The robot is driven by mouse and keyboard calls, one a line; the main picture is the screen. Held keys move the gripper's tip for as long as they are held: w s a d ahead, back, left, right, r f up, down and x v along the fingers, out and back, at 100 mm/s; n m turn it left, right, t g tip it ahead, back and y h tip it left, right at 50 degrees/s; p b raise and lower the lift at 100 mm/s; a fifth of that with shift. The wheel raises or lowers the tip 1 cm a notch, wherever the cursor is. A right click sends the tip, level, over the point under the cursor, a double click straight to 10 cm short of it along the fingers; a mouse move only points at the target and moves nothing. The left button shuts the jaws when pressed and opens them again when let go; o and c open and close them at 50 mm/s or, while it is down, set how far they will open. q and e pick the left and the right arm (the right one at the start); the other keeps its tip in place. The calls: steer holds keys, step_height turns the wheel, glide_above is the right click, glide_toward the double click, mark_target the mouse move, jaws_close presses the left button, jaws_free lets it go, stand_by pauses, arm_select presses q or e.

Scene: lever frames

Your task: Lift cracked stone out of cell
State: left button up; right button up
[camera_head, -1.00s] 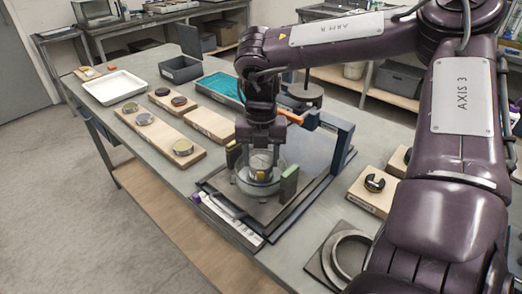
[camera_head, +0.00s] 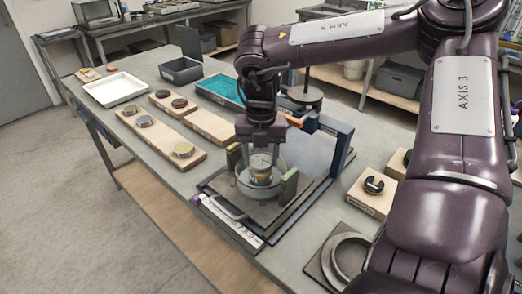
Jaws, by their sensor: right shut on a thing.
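My right gripper (camera_head: 261,150) points down over the round glass cell (camera_head: 245,187) in the middle of the bench. It is shut on a pale disc with dark crack-like lines, the cracked stone (camera_head: 261,161). The stone is upright at the mouth of the cell, with a yellowish part just below it. The fingertips are small and partly hidden, and I cannot tell whether the stone still touches the cell. My left gripper is out of view.
A dark blue frame (camera_head: 343,148) with an orange part (camera_head: 295,120) stands close behind the gripper. Wooden boards with discs (camera_head: 160,138), a white tray (camera_head: 115,88) and a teal tray (camera_head: 220,87) lie to the left. A grey ring (camera_head: 347,255) lies front right.

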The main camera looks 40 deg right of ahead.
steer(key=shift+r, duration=0.1)
steer(key=shift+r+p, duration=2.4)
steer(key=shift+r, duration=0.5)
steer(key=shift+a, duration=0.1)
